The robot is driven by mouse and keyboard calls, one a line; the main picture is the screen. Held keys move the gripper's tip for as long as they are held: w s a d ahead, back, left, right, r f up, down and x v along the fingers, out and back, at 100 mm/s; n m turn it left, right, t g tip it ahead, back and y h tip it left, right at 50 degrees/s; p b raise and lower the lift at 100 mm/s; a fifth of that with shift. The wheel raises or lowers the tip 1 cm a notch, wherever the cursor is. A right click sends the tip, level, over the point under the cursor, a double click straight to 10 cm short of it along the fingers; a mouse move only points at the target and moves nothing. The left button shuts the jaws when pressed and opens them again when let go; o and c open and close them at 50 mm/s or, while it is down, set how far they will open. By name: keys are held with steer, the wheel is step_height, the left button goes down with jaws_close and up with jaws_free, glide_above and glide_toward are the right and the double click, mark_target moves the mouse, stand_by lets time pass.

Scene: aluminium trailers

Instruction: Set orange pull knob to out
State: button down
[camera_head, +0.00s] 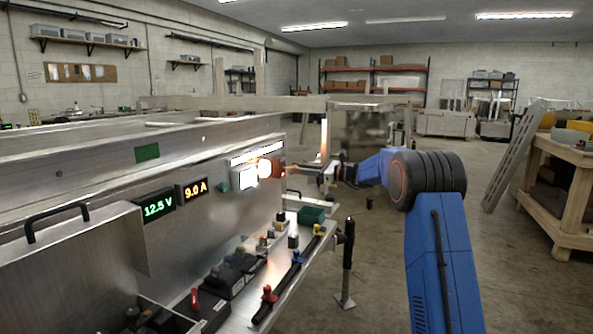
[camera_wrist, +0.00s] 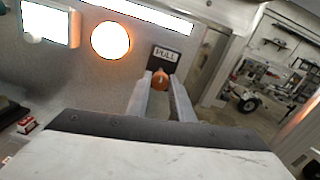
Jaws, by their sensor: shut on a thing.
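The orange pull knob (camera_wrist: 160,79) sits on the aluminium panel just below a dark label reading PULL (camera_wrist: 164,56) in the wrist view. My gripper (camera_wrist: 163,88) has its two grey fingers on either side of the knob, shut on it. In the head view my gripper (camera_head: 298,170) reaches the right end of the panel from the right. The knob is small and mostly hidden there. I cannot tell how far it stands out from the panel.
A lit round orange lamp (camera_wrist: 110,40) and a bright white square light (camera_wrist: 45,22) are left of the knob. A shelf below holds a black rail (camera_head: 289,278) with coloured clamps.

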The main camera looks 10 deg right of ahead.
steer(key=c, duration=1.5)
jaws_free()
steer(key=shift+d, duration=0.15)
steer(key=shift+c, duration=0.2)
steer(key=shift+s, duration=0.1)
steer(key=v, duration=1.7)
steer(key=shift+s+d, duration=0.15)
